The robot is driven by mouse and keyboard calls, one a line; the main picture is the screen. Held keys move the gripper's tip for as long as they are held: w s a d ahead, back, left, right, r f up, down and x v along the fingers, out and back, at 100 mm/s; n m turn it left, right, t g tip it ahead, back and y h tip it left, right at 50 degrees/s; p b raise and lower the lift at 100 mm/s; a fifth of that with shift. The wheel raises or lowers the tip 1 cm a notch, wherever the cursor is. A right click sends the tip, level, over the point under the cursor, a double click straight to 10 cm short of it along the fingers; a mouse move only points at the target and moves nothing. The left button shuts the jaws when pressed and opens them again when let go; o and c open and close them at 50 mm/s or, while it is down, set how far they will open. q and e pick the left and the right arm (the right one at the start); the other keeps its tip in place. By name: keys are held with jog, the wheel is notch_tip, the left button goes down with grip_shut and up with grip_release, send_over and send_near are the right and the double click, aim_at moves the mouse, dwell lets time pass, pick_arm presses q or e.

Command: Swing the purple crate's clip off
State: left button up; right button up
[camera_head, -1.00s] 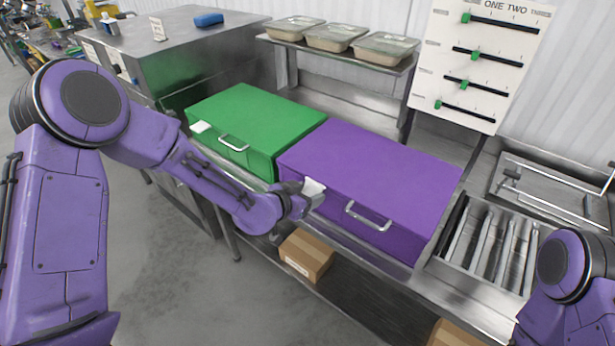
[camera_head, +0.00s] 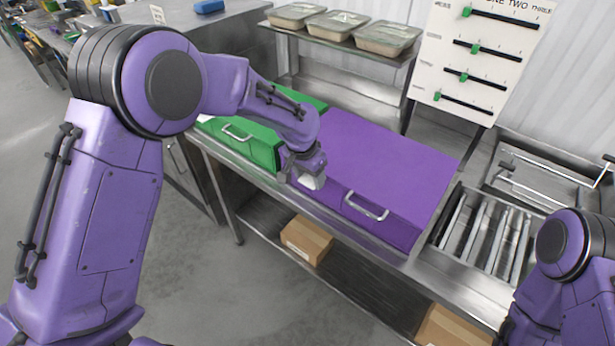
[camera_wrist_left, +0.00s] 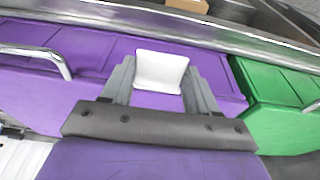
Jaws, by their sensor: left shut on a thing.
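The purple crate (camera_head: 385,165) sits on the steel counter with its lid down and a metal handle on its front. It also shows in the left wrist view (camera_wrist_left: 98,47). Its white clip (camera_head: 312,182) is at the front left part of the crate. In the left wrist view the clip (camera_wrist_left: 161,72) sits between the two grey fingers. My left gripper (camera_head: 303,175) is shut on the clip, coming from above; the arm hides the crate's left edge. My right gripper is not in view; only part of my right arm shows at the lower right.
A green crate (camera_head: 262,150) stands close at the left of the purple one, partly behind my left arm. A slotted steel tray (camera_head: 445,236) is at the right. Lidded food pans (camera_head: 385,40) sit on the shelf behind. A cardboard box (camera_head: 306,241) is on the lower shelf.

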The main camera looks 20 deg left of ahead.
aim_at(309, 181)
pick_arm(q)
jog(key=shift+w+r+g, duration=0.2)
jog(key=shift+g, duration=0.4)
jog(key=shift+y, duration=0.3)
jog(key=o, duration=1.1)
jog(key=shift+c, duration=0.2)
jog(key=shift+r, duration=0.35)
notch_tip(309, 181, up, 10)
jog(key=b, duration=0.2)
jog(key=shift+s+b, duration=0.25)
jog(key=shift+b, duration=0.05)
